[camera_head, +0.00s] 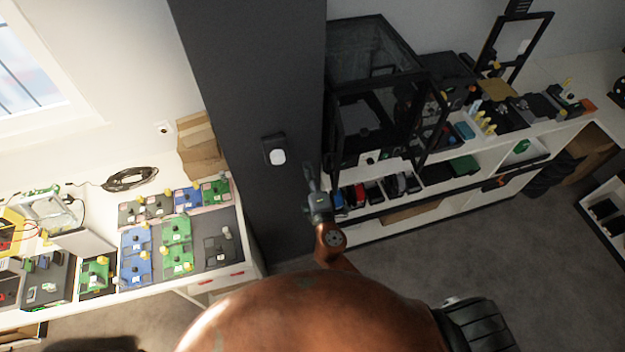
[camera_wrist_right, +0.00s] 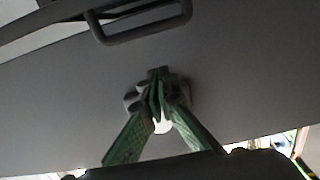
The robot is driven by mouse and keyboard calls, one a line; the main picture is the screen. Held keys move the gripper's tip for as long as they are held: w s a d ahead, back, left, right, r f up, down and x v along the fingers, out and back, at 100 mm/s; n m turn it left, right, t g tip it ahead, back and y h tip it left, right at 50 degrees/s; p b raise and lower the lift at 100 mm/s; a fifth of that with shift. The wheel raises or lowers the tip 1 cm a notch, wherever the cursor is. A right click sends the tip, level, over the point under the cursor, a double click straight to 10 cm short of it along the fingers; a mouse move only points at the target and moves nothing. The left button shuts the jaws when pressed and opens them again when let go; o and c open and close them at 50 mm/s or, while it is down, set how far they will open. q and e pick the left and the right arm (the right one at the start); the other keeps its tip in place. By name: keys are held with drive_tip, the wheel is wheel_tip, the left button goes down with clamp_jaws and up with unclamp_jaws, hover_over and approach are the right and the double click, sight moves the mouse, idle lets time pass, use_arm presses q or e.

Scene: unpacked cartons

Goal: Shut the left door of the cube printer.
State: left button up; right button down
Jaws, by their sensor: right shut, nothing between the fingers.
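The cube printer (camera_head: 378,75) is a black-framed box with dark clear panels, on the white shelf unit right of the dark pillar. Its left door seems to be the thin dark frame (camera_head: 337,128) at its front left, standing out from the box; how far it is open is hard to tell. My right gripper (camera_head: 311,172) is shut and empty, just left of and below that frame; contact cannot be told. In the right wrist view its green fingers (camera_wrist_right: 158,92) meet before a dark grey surface. My left gripper is out of view.
A dark pillar (camera_head: 250,80) with a wall fitting (camera_head: 275,150) stands left of my right gripper. A white table (camera_head: 255,262) with several circuit boards is at the left. Small items fill the shelf below the printer. A dark rounded loop (camera_wrist_right: 145,32) shows in the wrist view.

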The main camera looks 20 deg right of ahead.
drive_tip(key=d, duration=0.2)
drive_tip(key=d+p, duration=0.1)
drive_tip(key=d, duration=0.1)
drive_tip(key=shift+s, duration=0.4)
drive_tip(key=shift+a+f, duration=0.1)
drive_tip(key=shift+s+d, duration=0.15)
drive_tip(key=shift+d, duration=0.05)
